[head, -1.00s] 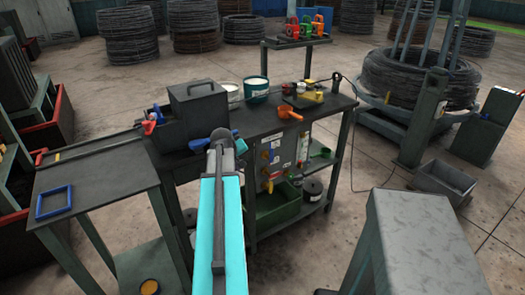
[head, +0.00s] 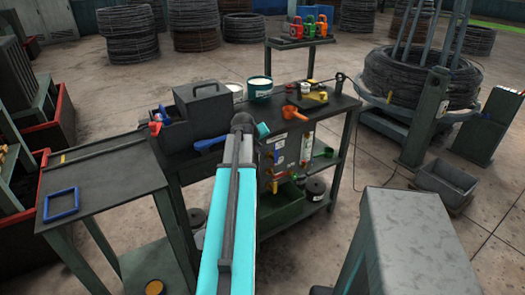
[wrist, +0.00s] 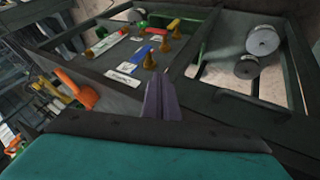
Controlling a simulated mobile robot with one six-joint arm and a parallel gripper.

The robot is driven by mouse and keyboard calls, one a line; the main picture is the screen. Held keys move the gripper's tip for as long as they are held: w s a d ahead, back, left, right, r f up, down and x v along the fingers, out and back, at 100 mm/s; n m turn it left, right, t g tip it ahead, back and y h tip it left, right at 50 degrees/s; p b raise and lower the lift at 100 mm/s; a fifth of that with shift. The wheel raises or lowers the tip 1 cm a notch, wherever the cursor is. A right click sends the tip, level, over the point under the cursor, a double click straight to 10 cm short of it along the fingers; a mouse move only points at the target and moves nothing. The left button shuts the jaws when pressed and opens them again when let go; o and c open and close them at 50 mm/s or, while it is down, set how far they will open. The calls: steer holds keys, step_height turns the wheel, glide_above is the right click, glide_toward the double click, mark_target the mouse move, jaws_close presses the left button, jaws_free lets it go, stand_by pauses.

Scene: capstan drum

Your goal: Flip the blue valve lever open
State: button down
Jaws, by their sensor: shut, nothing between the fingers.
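The blue valve lever (wrist: 157,31) shows in the wrist view on a grey panel (wrist: 120,80), among yellow valve stems. A red lever (wrist: 174,24) is beside it. In the head view the panel (head: 281,150) is on the side of the dark workbench, partly covered by my arm; I cannot make out the blue lever there. My gripper (wrist: 161,77) is shut and empty in the wrist view. Its fingers point toward the panel and appear below the levers in the picture, apart from the blue one. The fingers are hidden in the head view.
An orange scoop-like item (head: 291,113) lies at the workbench (head: 235,148) edge above the panel. A green bin (head: 283,210) stands on the lower shelf. A side table (head: 105,195) with a blue frame is at left, a grey box-shaped cabinet (head: 415,225) at right.

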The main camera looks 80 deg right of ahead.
steer(key=s+d+f+p, duration=0.3)
steer(key=d+f, duration=0.4)
steer(key=d, duration=0.1)
steer(key=shift+s+f+p, duration=0.2)
steer(key=shift+s+p, duration=0.15)
steer(key=shift+p, duration=0.05)
steer(key=shift+w+d+r, duration=0.1)
steer(key=shift+w+d, duration=0.05)
steer(key=shift+w, duration=0.1)
stand_by(0.5)
